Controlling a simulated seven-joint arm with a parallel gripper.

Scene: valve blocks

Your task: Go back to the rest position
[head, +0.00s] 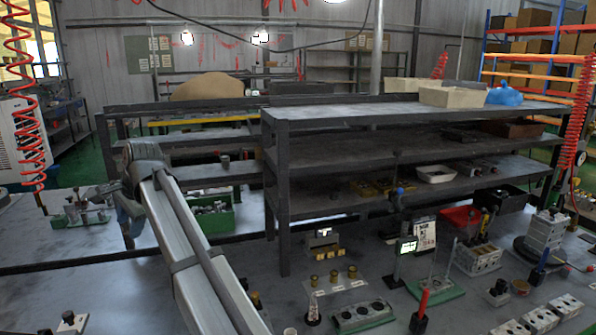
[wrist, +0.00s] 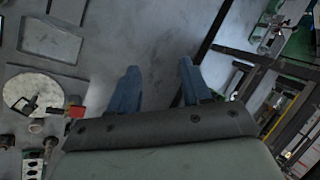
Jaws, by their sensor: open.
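My gripper (wrist: 158,75) is open, its two blue fingers apart with nothing between them in the wrist view. In the head view its blue part (head: 129,218) hangs at the left, beyond my grey arm, above the work table (head: 115,285). A silver valve block (head: 545,232) stands at the right of the table, with another block (head: 478,259) beside it. A green plate (head: 361,316) with a block with round ports lies at the front. All of these are well apart from my gripper.
A dark metal shelf (head: 283,205) stands on the table right of my arm. A green bin (head: 213,222) with parts sits behind the arm. A fixture (head: 83,208) stands at the left. A round disc (wrist: 35,92) and a dark tray (wrist: 52,40) show in the wrist view. The front-left table is mostly clear.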

